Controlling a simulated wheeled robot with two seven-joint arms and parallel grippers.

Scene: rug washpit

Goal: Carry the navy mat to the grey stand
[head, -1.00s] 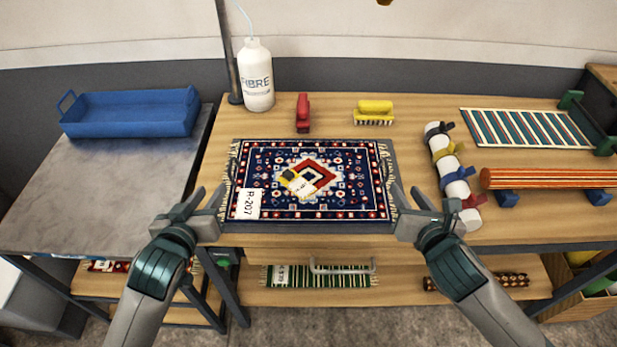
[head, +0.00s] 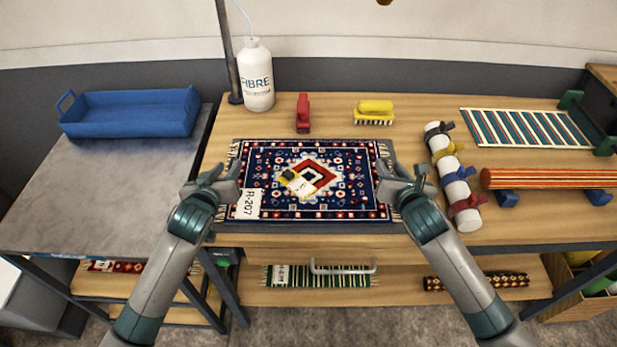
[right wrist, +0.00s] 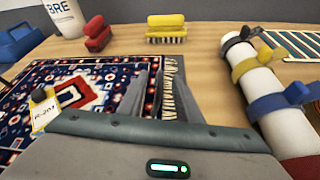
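The navy mat (head: 270,160), patterned with a red and cream centre, lies flat on a dark grey sheet (head: 310,227) on the wooden bench. The grey stand (head: 100,195) is left of the bench. My left gripper (head: 224,176) is open at the mat's left edge. My right gripper (head: 398,178) is open at its right edge; the right wrist view shows its separated fingers (right wrist: 158,95) over the fringe.
A blue tray (head: 130,115) occupies the stand's back; its front is clear. A white bottle (head: 257,80), red brush (head: 303,113) and yellow brush (head: 374,112) stand behind the mat. A white roll with coloured clamps (head: 455,180) lies close to my right gripper.

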